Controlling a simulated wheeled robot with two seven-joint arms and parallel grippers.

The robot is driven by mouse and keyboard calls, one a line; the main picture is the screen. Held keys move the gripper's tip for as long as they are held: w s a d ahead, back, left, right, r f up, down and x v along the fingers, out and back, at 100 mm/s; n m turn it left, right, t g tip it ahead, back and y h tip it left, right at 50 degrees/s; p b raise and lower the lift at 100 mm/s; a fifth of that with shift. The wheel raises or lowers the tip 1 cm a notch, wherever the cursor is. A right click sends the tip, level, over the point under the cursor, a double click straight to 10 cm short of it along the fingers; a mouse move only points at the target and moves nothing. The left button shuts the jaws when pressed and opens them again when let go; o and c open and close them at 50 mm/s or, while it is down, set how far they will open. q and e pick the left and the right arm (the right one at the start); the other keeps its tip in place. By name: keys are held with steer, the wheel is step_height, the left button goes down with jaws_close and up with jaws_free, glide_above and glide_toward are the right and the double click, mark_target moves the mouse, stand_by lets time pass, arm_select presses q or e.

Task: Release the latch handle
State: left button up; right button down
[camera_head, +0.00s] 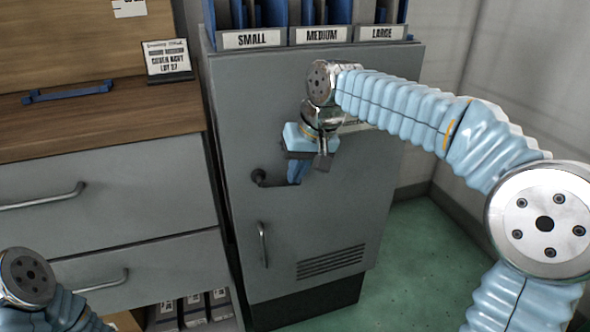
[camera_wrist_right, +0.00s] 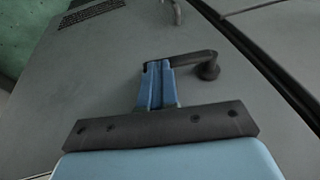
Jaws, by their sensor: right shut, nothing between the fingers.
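The latch handle (camera_head: 270,179) is a dark lever on the front of a grey cabinet (camera_head: 290,225). In the right wrist view the latch handle (camera_wrist_right: 195,58) runs from a round pivot to the tips of my gripper. My right gripper (camera_head: 296,178) has blue fingers, closed together, at the free end of the lever. In the wrist view my right gripper (camera_wrist_right: 157,68) overlaps the lever's end; whether it touches cannot be told. The lever looks about level. The cabinet door looks closed. My left arm shows at the lower left, but its gripper is out of view.
A vertical pull handle (camera_head: 263,244) and a vent (camera_head: 331,262) sit lower on the cabinet. Labelled blue trays (camera_head: 322,14) stand on top. A drawer unit (camera_head: 120,190) with a wooden top is close on the left. Green floor (camera_head: 425,250) is open at the right.

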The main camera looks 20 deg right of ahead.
arm_select(q)
step_height(320, 180, down, 14)
steer(key=b, duration=1.3)
steer(key=shift+w+a+b, duration=0.2)
steer(key=shift+a+b, duration=0.1)
steer(key=shift+b, duration=0.1)
arm_select(e)
steer(key=shift+a+f+m+y, duration=0.35)
steer(key=shift+f+y, duration=1.05)
steer(key=shift+y, duration=0.35)
steer(key=shift+a+f+m+y, duration=0.3)
steer(key=shift+f+y, duration=1.1)
steer(key=shift+y, duration=0.4)
steer(key=shift+a+f+m+y, duration=0.25)
steer(key=shift+a+f+y, duration=0.1)
steer(key=shift+f+y, duration=1.25)
steer(key=shift+a+r, duration=0.1)
steer(key=shift+r, duration=0.05)
